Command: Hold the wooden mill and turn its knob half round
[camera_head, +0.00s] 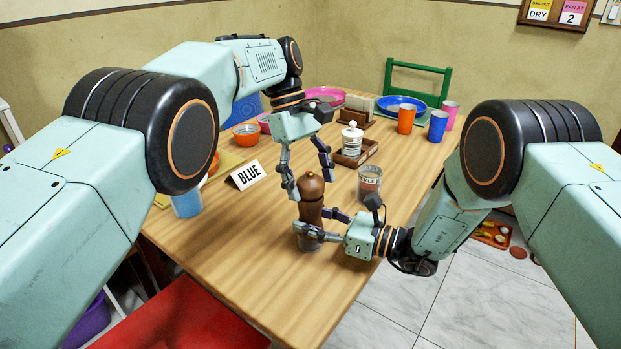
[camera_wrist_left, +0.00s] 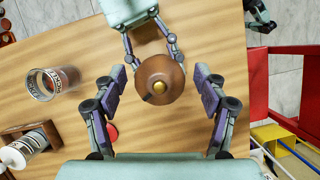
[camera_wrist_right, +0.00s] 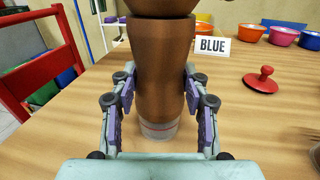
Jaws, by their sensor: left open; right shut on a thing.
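The brown wooden mill (camera_head: 312,210) stands upright near the table's front right edge. Its rounded knob (camera_head: 311,185) has a small brass nut on top, seen from above in the left wrist view (camera_wrist_left: 159,87). My right gripper (camera_head: 317,221) is shut on the mill's body, which fills the middle of the right wrist view (camera_wrist_right: 162,75); the clear base (camera_wrist_right: 158,131) shows below. My left gripper (camera_head: 308,174) points down from above, open, with one finger on each side of the knob. In the left wrist view, gaps show between both fingers and the knob.
A labelled glass jar (camera_head: 369,184) stands close behind the mill. A wooden caddy (camera_head: 356,154) holds a white-lidded jar. A BLUE sign (camera_head: 247,175) stands to the left. A red lid (camera_wrist_right: 263,81) lies on the table. A red chair (camera_head: 180,316) is at the front edge.

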